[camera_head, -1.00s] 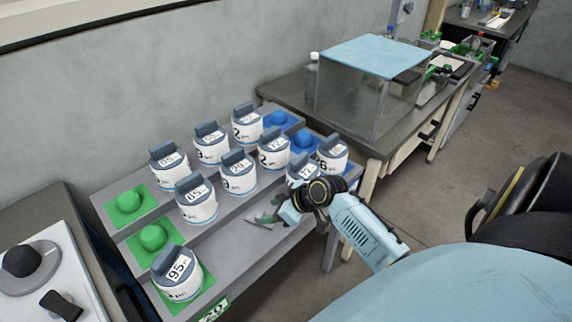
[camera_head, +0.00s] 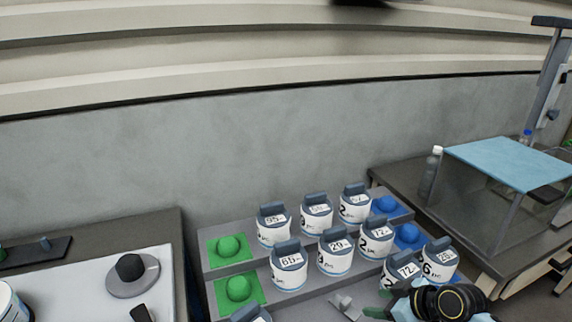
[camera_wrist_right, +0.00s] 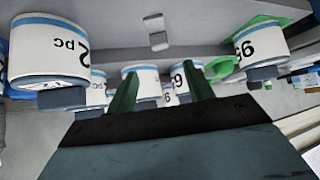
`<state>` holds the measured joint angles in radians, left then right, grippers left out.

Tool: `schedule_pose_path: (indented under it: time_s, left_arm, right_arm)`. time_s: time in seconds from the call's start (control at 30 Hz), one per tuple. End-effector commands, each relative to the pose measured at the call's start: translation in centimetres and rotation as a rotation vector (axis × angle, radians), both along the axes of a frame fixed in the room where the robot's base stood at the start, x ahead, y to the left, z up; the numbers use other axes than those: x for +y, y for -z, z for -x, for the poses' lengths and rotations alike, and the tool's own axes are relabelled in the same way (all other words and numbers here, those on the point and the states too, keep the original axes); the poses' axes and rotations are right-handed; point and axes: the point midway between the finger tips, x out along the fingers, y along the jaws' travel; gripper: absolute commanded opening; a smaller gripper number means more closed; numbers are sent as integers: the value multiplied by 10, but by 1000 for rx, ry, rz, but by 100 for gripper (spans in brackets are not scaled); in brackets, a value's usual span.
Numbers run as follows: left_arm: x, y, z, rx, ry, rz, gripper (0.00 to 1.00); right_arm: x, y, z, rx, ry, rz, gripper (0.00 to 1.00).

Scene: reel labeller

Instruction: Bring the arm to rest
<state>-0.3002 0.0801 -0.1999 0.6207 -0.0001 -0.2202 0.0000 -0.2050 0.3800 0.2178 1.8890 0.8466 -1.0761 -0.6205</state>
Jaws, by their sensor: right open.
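My right gripper (camera_wrist_right: 158,95) shows in the right wrist view with its two green fingers apart and nothing between them. In the head view my right arm's black wrist joint (camera_head: 448,303) is at the bottom edge, close to the front of the stepped rack (camera_head: 325,302); the gripper there is mostly cut off or hidden. White reels with grey-blue tops, such as one marked 65 (camera_head: 288,268), stand on the rack. Reels also show in the right wrist view beyond the fingers, one at the left (camera_wrist_right: 48,52) and one at the right (camera_wrist_right: 262,45). My left gripper is not in view.
Green pads with domes (camera_head: 230,246) are at the rack's left and blue ones (camera_head: 407,235) at its right. A clear box with a light-blue lid (camera_head: 515,160) stands on the right table. A white device (camera_head: 165,285) is on the left table. A wall closes the back.

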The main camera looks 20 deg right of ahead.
Motion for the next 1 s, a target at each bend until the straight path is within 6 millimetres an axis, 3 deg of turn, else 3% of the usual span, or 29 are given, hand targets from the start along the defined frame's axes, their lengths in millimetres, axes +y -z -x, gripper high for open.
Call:
schedule_pose_path:
  time_s: [0.17,0.3,0.5,0.9,1.0]
  left_arm:
    - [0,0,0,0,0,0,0]
    - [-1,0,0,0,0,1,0]
    - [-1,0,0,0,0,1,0]
    - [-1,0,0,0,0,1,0]
    - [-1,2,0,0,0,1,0]
  right_arm:
    - [23,11,22,65,-13,17,52]
    - [64,24,71,202,2,69,52]
    - [97,21,124,327,86,128,52]
    - [120,-8,191,445,308,178,52]
    - [119,12,186,455,310,184,52]
